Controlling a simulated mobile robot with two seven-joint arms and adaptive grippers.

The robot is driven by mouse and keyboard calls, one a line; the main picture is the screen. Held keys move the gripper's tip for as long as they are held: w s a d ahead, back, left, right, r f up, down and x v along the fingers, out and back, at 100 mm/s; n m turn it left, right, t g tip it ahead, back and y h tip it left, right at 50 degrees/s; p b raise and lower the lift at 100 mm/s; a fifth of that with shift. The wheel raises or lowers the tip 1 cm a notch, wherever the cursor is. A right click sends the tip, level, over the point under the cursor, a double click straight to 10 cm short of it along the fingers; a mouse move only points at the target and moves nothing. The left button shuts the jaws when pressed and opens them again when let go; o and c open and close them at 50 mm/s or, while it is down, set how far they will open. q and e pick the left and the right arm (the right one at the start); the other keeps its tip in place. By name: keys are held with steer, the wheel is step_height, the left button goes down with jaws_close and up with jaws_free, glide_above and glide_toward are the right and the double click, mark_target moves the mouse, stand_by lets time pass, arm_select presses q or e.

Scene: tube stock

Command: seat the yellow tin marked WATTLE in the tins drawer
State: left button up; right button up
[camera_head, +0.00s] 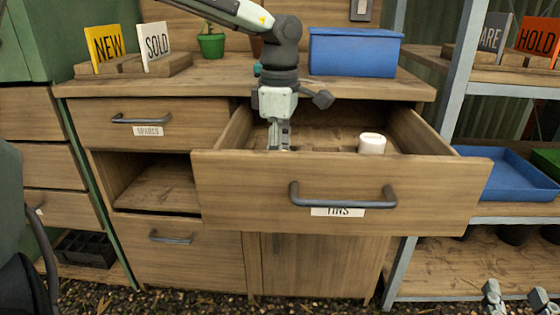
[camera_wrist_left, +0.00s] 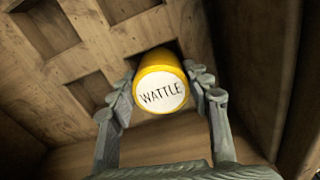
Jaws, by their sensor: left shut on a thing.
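The yellow tin (camera_wrist_left: 161,82) marked WATTLE is between the fingers of my left gripper (camera_wrist_left: 161,92), its white labelled end facing the wrist camera. My left gripper (camera_head: 279,145) reaches down into the open tins drawer (camera_head: 340,185), left of its middle. In the head view the drawer front hides the fingertips and the tin. The wrist view shows square recesses in the drawer's wooden insert (camera_wrist_left: 85,52) beside the tin; whether the tin touches the insert I cannot tell. My right gripper (camera_head: 515,298) is at the bottom right, its fingers apart and empty.
A white tin (camera_head: 371,143) stands in the drawer, right of my left gripper. A blue box (camera_head: 355,51), a green pot (camera_head: 211,45) and NEW (camera_head: 105,46) and SOLD (camera_head: 155,46) signs stand on the bench top. A blue tray (camera_head: 515,176) lies on the right shelf.

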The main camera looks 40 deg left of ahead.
arm_select(q)
steer(key=shift+s+a+f, duration=0.1)
steer(key=shift+s+f, duration=0.1)
steer(key=shift+f, duration=0.1)
steer(key=o, duration=1.4)
steer(key=shift+c, duration=0.2)
steer(key=shift+w, duration=0.1)
steer(key=shift+r, duration=0.2)
step_height(320, 180, up, 12)
steer(key=shift+f, duration=0.2)
